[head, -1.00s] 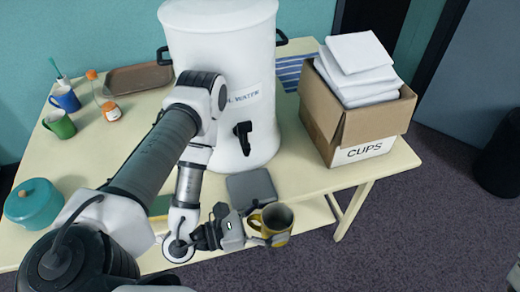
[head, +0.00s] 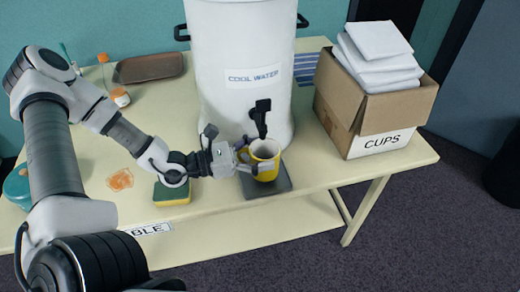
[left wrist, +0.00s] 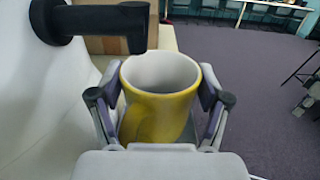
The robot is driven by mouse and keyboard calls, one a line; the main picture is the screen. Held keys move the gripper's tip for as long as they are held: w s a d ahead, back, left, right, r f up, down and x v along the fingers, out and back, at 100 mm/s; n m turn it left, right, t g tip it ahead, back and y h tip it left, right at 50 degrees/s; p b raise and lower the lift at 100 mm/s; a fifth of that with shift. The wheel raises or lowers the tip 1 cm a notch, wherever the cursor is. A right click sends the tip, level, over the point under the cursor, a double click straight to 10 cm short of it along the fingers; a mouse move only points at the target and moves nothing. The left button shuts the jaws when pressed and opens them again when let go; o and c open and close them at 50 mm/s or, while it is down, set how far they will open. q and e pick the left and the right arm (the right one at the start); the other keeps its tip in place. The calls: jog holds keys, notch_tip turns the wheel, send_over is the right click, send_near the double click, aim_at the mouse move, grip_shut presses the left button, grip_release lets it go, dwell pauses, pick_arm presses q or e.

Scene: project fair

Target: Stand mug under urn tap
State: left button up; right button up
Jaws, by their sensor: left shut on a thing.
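The yellow mug (head: 265,156), pale grey inside, is upright on or just above the dark grey square pad (head: 268,188) at the table's front; I cannot tell whether it touches. My left gripper (head: 255,163) is shut on the mug, and in the left wrist view the mug (left wrist: 158,105) sits between its fingers. The white urn (head: 240,110), labelled COOL WATER, stands behind. Its black tap (head: 261,115) is above the mug; in the left wrist view the tap's spout (left wrist: 137,40) is by the mug's far left rim. My right gripper is not in view.
A cardboard box (head: 340,120) marked CUPS, with white packs on top, stands right of the urn. A green and yellow sponge (head: 172,193) and an orange stain (head: 120,180) are left of the pad. A brown tray (head: 149,67) lies at the back left.

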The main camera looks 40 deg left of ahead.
aim_at(259, 151)
pick_arm(q)
jog(key=shift+w+a+f+b, duration=0.15)
jog(key=shift+w+a+f, duration=0.15)
jog(key=shift+f, duration=0.15)
jog(key=shift+w+a+f+b, duration=0.15)
jog(key=shift+w+a+f, duration=0.1)
jog(key=shift+f, duration=0.15)
jog(key=shift+s+r, duration=0.1)
jog(key=shift+r, duration=0.05)
jog(key=shift+f, duration=0.2)
jog(key=o, duration=1.3)
jog(key=shift+o, duration=0.2)
